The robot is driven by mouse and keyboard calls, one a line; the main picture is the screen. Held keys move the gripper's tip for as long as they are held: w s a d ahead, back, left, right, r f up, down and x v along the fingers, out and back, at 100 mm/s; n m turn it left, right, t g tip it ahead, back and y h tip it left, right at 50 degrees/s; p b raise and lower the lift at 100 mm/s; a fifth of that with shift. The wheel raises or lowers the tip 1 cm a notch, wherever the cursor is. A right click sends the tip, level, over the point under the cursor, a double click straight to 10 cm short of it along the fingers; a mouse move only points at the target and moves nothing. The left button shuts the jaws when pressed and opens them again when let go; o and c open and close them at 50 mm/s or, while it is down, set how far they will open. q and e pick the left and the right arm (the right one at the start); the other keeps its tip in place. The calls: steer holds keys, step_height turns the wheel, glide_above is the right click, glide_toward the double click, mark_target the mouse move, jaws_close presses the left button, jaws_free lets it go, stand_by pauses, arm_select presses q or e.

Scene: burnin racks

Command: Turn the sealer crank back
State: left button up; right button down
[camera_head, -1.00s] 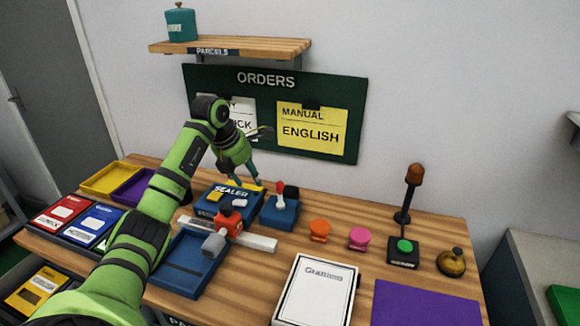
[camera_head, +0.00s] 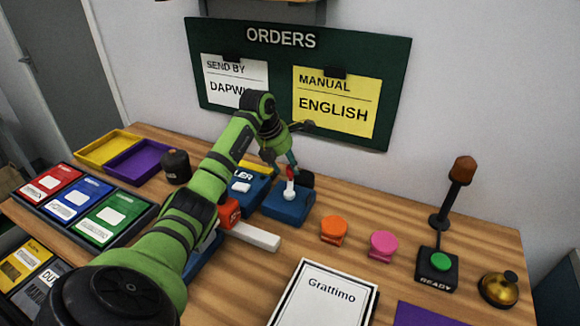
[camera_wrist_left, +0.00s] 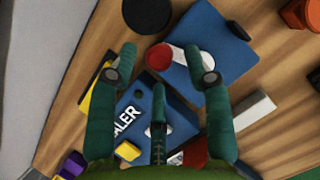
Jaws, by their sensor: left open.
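The blue sealer (camera_head: 252,186) with white lettering stands at the back of the table, partly behind my left arm; its label shows in the wrist view (camera_wrist_left: 128,112). To its right is a blue block (camera_head: 290,207) with an upright white lever tipped by a red knob (camera_wrist_left: 160,56). I cannot tell for certain whether this lever is the crank. My left gripper (camera_head: 284,166) is open and points down over the lever. In the wrist view the knob lies between its spread fingers (camera_wrist_left: 160,64); contact is unclear. My right gripper is not in view.
A black round thing (camera_wrist_left: 147,14) stands beside the block. Orange (camera_head: 334,230) and pink (camera_head: 383,246) stamp-like pieces, a green button box (camera_head: 438,264), a brass bell (camera_head: 498,289) and a white Grattimo sheet (camera_head: 328,295) lie to the right. A white bar (camera_head: 255,237) lies in front.

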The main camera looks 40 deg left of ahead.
mark_target(290, 182)
arm_select(q)
steer(key=shift+x, duration=1.2)
jaws_close()
steer(key=shift+s+n, duration=0.1)
steer(key=shift+n, duration=0.2)
